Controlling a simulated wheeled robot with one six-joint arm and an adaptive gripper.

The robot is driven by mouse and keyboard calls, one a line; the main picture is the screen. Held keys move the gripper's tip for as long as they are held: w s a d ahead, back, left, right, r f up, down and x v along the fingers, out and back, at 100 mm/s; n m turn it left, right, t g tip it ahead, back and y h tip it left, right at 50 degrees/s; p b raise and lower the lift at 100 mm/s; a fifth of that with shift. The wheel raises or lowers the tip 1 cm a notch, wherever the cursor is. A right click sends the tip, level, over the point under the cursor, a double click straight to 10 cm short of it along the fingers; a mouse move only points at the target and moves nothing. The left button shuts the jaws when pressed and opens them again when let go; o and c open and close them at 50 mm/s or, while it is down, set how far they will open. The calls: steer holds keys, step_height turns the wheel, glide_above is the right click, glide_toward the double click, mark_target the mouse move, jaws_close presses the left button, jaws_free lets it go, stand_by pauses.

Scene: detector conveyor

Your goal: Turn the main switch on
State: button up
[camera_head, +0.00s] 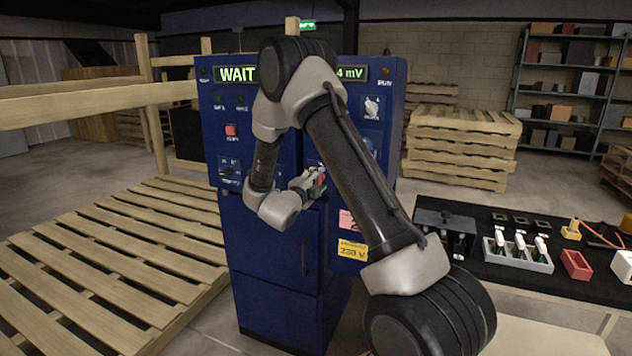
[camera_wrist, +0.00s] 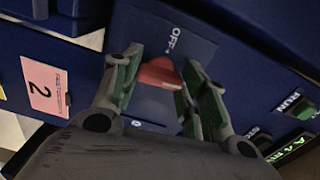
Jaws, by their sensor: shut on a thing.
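The main switch is a red handle (camera_wrist: 160,73) on a dark blue plate, with the word OFF printed beside it in the wrist view. My gripper (camera_wrist: 164,80) has its two green-padded fingers on either side of the red handle and is shut on it. In the head view my gripper (camera_head: 314,184) is at the front of the blue cabinet (camera_head: 265,250), partly hidden by my arm, and a bit of red shows at its fingers. The switch's exact angle is hard to tell. The cabinet's display (camera_head: 237,74) reads WAIT in green.
A pink tag (camera_wrist: 43,88) marked 2 is left of the switch in the wrist view, and a green RUN button (camera_wrist: 304,113) is at the right. A wooden pallet deck (camera_head: 120,260) stands left of the cabinet, and a black-topped table (camera_head: 480,285) with parts stands right.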

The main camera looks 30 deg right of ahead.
steer(key=shift+m, duration=0.6)
steer(key=o, duration=1)
steer(key=v, duration=1.2)
steer(key=shift+s, duration=0.1)
